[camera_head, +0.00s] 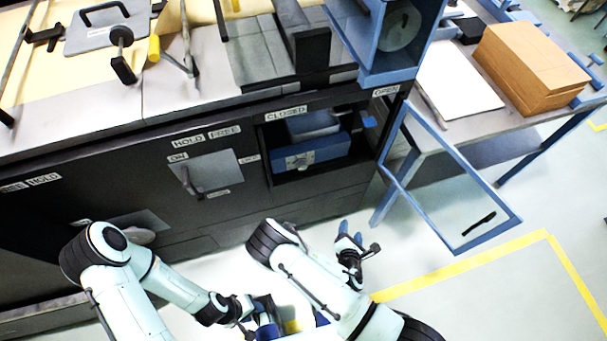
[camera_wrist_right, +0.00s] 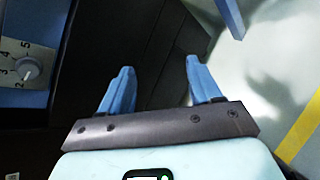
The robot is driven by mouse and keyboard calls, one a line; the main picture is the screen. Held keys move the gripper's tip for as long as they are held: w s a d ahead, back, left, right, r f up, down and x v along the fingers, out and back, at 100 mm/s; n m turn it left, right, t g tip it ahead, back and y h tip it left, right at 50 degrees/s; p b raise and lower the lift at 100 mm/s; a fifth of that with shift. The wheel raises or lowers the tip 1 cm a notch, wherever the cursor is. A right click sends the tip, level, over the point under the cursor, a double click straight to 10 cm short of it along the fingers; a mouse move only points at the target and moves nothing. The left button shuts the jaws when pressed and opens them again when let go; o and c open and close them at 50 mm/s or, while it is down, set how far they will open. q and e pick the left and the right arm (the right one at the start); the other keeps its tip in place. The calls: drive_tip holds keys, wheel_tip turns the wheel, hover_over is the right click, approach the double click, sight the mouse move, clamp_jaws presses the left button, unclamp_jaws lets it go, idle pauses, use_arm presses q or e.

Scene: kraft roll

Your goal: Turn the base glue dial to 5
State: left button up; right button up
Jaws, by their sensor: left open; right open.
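The base glue dial is a round grey knob (camera_wrist_right: 28,69) on a pale plate at the left edge of the right wrist view. Numbers 2, 3, 4 and 5 show around it; its exact setting is hard to read. In the head view its pale plate (camera_head: 300,160) sits on a blue unit inside the open bay of the dark machine. My right gripper (camera_head: 350,232) is open and empty, outside the bay and apart from the dial; its blue fingers also show in the right wrist view (camera_wrist_right: 160,80). My left gripper (camera_head: 264,318) is low at the bottom edge, open and partly cut off.
A blue-framed clear door (camera_head: 452,190) with a black handle stands open right of the bay. Left of the bay is a panel (camera_head: 213,172) with a lever. A side table (camera_head: 520,118) holds a brown stack (camera_head: 528,62). The floor in front is clear.

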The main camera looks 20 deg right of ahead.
drive_tip(key=w+a+r+n+t+y, duration=0.2)
drive_tip(key=w+a+r+n+t, duration=0.1)
drive_tip(key=w+n, duration=0.2)
drive_tip(key=n+t+y+b, duration=0.2)
drive_tip(key=n+t+y, duration=0.2)
drive_tip(key=n, duration=0.4)
approach(303, 169)
drive_tip(key=w, duration=0.9)
drive_tip(key=shift+w+a, duration=0.15)
drive_tip(key=shift+a, duration=0.15)
drive_tip(key=c, duration=0.9)
